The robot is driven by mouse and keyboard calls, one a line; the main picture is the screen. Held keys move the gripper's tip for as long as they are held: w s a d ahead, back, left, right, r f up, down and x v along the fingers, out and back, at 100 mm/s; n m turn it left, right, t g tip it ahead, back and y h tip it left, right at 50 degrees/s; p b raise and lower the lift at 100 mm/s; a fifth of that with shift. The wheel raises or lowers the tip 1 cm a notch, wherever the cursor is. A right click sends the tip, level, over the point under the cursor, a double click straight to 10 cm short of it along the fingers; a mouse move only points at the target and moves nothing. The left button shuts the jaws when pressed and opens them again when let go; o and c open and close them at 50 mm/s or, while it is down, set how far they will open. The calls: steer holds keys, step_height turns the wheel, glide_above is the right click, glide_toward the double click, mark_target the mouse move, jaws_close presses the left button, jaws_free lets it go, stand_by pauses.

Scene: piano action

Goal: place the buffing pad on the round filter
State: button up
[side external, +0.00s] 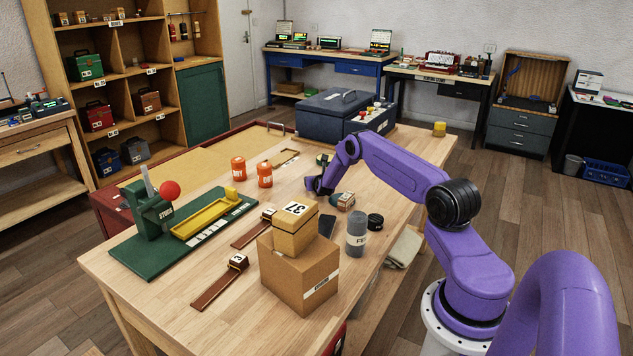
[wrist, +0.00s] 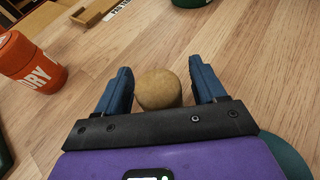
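A tan, rounded, felt-like piece (wrist: 158,90), which looks like the buffing pad, stands on the table between my fingers in the wrist view. My gripper (wrist: 160,68) is open around it, with a narrow gap showing beside the right finger. In the side view my gripper (side external: 316,188) is low over the table, and the piece is hidden there.
Orange jars (side external: 265,174) stand left of my gripper; one shows in the wrist view (wrist: 28,62). A small labelled block (side external: 345,201), a black jar (side external: 375,221) and a grey bottle (side external: 356,233) stand nearby. Stacked boxes (side external: 300,272) are in front.

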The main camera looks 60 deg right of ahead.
steer(key=shift+r, duration=0.2)
steer(key=shift+v, duration=6)
steer(key=shift+w+a, duration=0.1)
